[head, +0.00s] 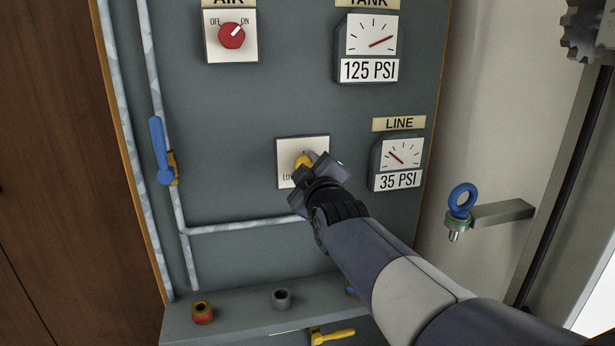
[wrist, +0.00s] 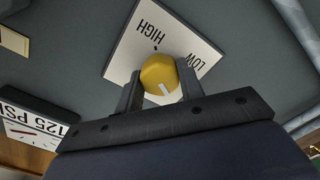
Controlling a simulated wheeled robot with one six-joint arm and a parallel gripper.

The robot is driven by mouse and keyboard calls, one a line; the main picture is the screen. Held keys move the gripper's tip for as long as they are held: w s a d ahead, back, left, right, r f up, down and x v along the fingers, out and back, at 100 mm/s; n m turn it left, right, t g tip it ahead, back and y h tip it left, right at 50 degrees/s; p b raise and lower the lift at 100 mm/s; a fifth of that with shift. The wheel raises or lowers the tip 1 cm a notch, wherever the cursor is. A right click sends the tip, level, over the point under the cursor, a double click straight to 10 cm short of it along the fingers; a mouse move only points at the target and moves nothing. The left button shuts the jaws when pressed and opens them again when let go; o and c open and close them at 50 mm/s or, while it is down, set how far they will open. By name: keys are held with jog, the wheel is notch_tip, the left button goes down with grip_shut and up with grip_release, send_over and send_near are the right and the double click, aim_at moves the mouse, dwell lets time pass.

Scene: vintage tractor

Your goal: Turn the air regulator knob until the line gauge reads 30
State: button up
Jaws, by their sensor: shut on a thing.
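The yellow regulator knob (wrist: 158,73) sits on a white plate (wrist: 128,50) marked LOW and HIGH. In the wrist view its white pointer mark faces toward my gripper's base. My gripper (wrist: 160,88) is shut on the knob, one finger on each side. In the head view my gripper (head: 312,170) hides much of the plate (head: 288,150), and only a bit of the yellow knob (head: 303,160) shows. The line gauge (head: 398,160) reads 35 PSI, with its needle toward the upper left.
The tank gauge (head: 369,50) reads 125 PSI. A red air switch (head: 232,36) points to ON. A blue-handled valve (head: 158,150) is on the left pipe. A shelf (head: 240,318) below holds small fittings. A blue ring on a bracket (head: 503,212) juts out at right.

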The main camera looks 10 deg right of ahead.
jog(key=shift+n, duration=0.6)
jog(key=o, duration=1)
jog(key=shift+s+b, duration=0.1)
jog(key=shift+b, duration=0.2)
